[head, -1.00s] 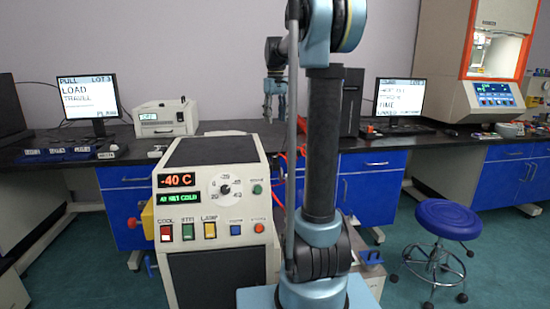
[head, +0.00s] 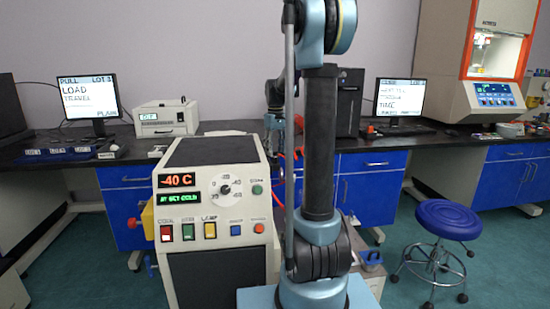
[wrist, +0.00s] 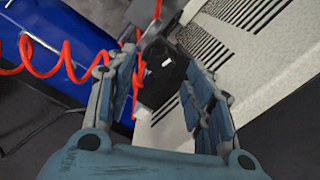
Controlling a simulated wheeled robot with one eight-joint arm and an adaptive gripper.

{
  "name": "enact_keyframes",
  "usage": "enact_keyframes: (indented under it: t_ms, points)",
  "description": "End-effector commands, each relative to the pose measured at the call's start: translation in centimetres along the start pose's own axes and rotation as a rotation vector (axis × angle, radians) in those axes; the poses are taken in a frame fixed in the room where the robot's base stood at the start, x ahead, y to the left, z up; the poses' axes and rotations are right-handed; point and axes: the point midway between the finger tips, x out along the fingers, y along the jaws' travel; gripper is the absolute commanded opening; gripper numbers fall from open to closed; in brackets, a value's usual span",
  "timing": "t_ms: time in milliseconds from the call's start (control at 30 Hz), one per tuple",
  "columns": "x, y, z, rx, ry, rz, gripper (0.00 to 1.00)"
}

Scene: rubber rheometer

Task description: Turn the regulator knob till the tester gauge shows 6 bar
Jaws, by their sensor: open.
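In the wrist view a black knob-like part (wrist: 163,78) with a small white mark sits between the fingers of my gripper (wrist: 160,62). It looks like the regulator knob. The fingers stand open on both sides of it, and I cannot tell whether they touch it. In the head view my gripper (head: 271,140) points down just behind the right top edge of the cream machine, partly behind my own arm. The knob is hidden there. I cannot make out the tester gauge or its reading in either view.
A red coiled hose (wrist: 40,58) runs beside the fingers, before a blue panel (wrist: 65,35). A pale vented casing (wrist: 250,60) lies close on the right. The cream machine (head: 210,155) with a dial stands in front; a blue stool (head: 450,214) is at right.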

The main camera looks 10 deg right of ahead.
Motion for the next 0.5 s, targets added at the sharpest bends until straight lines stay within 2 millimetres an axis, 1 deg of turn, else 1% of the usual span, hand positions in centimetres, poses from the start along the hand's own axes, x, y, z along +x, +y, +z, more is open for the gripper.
enact_keyframes:
  t_ms: [33,100,200,333,500]
  points:
    - [0.8,0.0,0.0,0.0,0.0,0.0,0.48]
    - [1.6,0.0,0.0,0.0,0.0,0.0,0.48]
    - [2.5,0.0,0.0,0.0,0.0,0.0,0.48]
    - [3.1,0.0,0.0,0.0,0.0,0.0,0.48]
    - [3.2,0.0,0.0,0.0,0.0,0.0,0.48]
